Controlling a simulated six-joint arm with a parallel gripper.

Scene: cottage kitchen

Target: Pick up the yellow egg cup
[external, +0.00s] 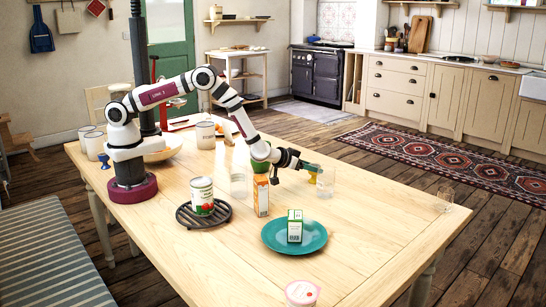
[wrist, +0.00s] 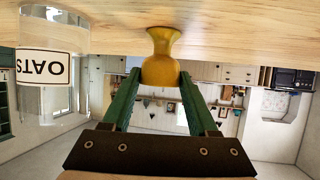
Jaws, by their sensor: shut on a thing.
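The yellow egg cup (wrist: 161,62) is in the middle of the wrist view, which is upside down. Its bowl is between the tips of my gripper (wrist: 161,76), whose green fingers are shut on it from both sides. Its foot points to the wooden table at the top of the picture; I cannot tell whether it touches. In the external view my gripper (external: 314,168) is over the far side of the table, with the egg cup (external: 312,178) small and partly hidden at its tips.
A clear jar labelled OATS (wrist: 42,72) stands close beside the egg cup. Near my arm are an orange carton (external: 261,196), a tomato can (external: 202,195) on a black trivet (external: 187,217), and a teal plate (external: 274,243) with a green-and-white carton (external: 295,227). The table's right part is mostly clear.

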